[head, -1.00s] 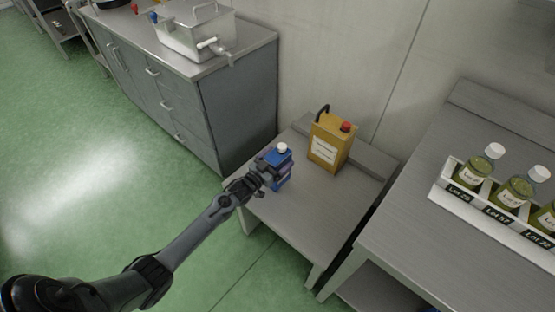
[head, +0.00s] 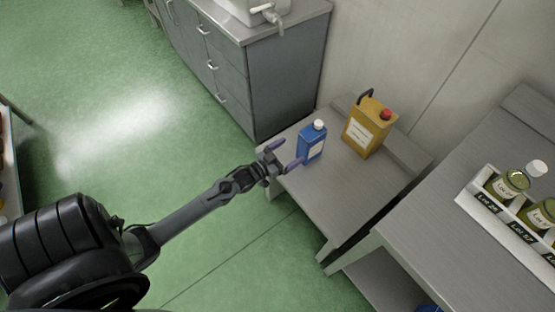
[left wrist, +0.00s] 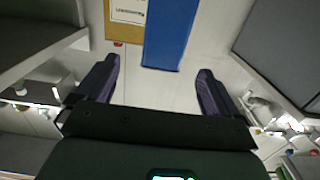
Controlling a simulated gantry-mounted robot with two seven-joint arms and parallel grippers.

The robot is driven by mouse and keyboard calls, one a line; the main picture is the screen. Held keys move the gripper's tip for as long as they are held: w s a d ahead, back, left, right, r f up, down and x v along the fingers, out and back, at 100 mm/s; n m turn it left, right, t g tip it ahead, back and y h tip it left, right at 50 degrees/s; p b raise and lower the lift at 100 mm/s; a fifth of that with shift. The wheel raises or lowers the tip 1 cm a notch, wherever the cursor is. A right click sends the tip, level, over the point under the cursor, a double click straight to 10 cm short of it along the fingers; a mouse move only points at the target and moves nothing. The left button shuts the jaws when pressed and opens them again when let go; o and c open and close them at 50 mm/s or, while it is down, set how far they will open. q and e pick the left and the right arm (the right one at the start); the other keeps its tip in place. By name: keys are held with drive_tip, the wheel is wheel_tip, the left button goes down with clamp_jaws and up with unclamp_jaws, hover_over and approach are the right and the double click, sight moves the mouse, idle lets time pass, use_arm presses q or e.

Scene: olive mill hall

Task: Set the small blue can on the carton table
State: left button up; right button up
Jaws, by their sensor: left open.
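The small blue can (head: 311,146), with a white cap and a pale label, stands upright on the low grey carton table (head: 338,195), near its left edge. My left gripper (head: 283,158) is open and empty, just left of the can and apart from it. In the left wrist view the blue can (left wrist: 167,35) is ahead, beyond the two spread fingers (left wrist: 155,85). My right gripper is not in view.
A yellow can (head: 368,128) with a red cap stands at the back of the same table. A taller bench with a white rack (head: 510,222) of bottles is at right. A grey drawer cabinet (head: 270,75) stands behind at left. The table's front part is clear.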

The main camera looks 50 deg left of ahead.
use_arm(q)
drive_tip(key=s+d+r+g, duration=0.1)
drive_tip(key=s+d+g, duration=0.9)
drive_tip(key=s+d, duration=0.35)
drive_tip(key=s+d+r+g, duration=0.2)
drive_tip(key=s, duration=0.3)
drive_tip(key=s+d+r+m+g, duration=0.1)
drive_tip(key=s+d+r+g, duration=0.1)
drive_tip(key=s, duration=0.3)
drive_tip(key=shift+s+d+r+m, duration=0.15)
drive_tip(key=shift+s+r+m, duration=0.15)
drive_tip(key=shift+r, duration=0.15)
wheel_tip(320, 180, up, 43)
drive_tip(key=p, duration=4.3)
wheel_tip(320, 180, down, 75)
drive_tip(key=b, duration=7.5)
drive_tip(key=shift+f, duration=0.15)
